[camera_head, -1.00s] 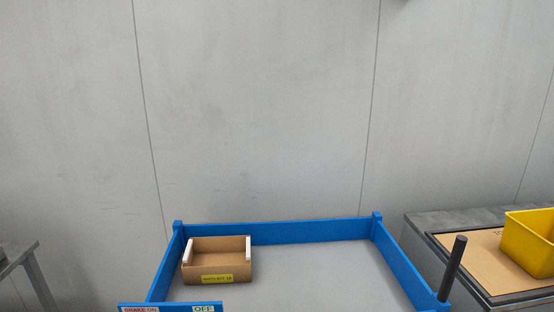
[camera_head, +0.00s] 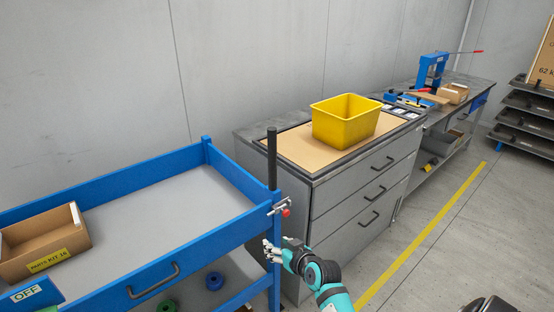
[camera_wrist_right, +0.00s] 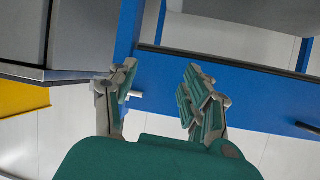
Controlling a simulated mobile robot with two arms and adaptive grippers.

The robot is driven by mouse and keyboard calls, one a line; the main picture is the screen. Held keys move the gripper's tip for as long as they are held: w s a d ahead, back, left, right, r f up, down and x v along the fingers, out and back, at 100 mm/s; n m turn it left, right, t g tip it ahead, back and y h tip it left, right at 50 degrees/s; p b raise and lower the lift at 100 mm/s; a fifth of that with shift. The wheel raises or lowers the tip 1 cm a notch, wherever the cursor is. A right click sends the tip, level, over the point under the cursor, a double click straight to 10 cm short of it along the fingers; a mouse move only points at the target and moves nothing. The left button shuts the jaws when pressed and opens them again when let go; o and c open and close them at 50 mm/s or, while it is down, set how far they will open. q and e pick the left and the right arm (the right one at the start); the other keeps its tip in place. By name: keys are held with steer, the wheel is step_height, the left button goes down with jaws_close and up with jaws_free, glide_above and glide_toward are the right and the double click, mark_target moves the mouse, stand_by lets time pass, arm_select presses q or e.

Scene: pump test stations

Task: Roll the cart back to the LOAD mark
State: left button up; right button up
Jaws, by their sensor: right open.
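The blue cart (camera_head: 165,246) fills the lower left of the head view, with a grey deck and raised blue sides. A dark upright post (camera_head: 272,160) stands at its right corner, with a small red-tipped metal fitting (camera_head: 285,212) below it. A dark pull handle (camera_head: 152,281) is on the cart's near side. My right gripper (camera_head: 271,250) is open and empty beside the cart's right corner leg, below the red-tipped fitting. In the wrist view its spread fingers (camera_wrist_right: 160,94) have the cart's blue frame (camera_wrist_right: 255,95) behind them; contact cannot be told. The LOAD mark and my left gripper are not in view.
A cardboard kit box (camera_head: 42,246) sits on the cart's deck by an OFF sign (camera_head: 30,292). A grey drawer cabinet (camera_head: 350,200) with a yellow bin (camera_head: 345,120) on top stands close right of the cart.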

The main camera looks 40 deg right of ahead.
steer(key=s+d+r+t+b, duration=0.1)
steer(key=d+r+t, duration=0.25)
steer(key=r, duration=1.15)
steer(key=t+h, duration=0.1)
steer(key=t, duration=0.1)
glide_toward(274, 154)
steer(key=shift+n+g, duration=0.25)
steer(key=shift+n, duration=0.05)
steer(key=w, duration=0.3)
steer(key=w+d+p, duration=0.1)
steer(key=w, duration=0.3)
steer(key=w+p, duration=0.1)
steer(key=w, duration=0.3)
steer(key=shift+w+d+r, duration=0.15)
steer(key=shift+r, duration=0.2)
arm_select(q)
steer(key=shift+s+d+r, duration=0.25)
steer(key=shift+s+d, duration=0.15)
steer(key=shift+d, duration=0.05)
arm_select(e)
jaws_close()
steer(key=shift+w+f, duration=0.1)
steer(key=shift+f, duration=0.1)
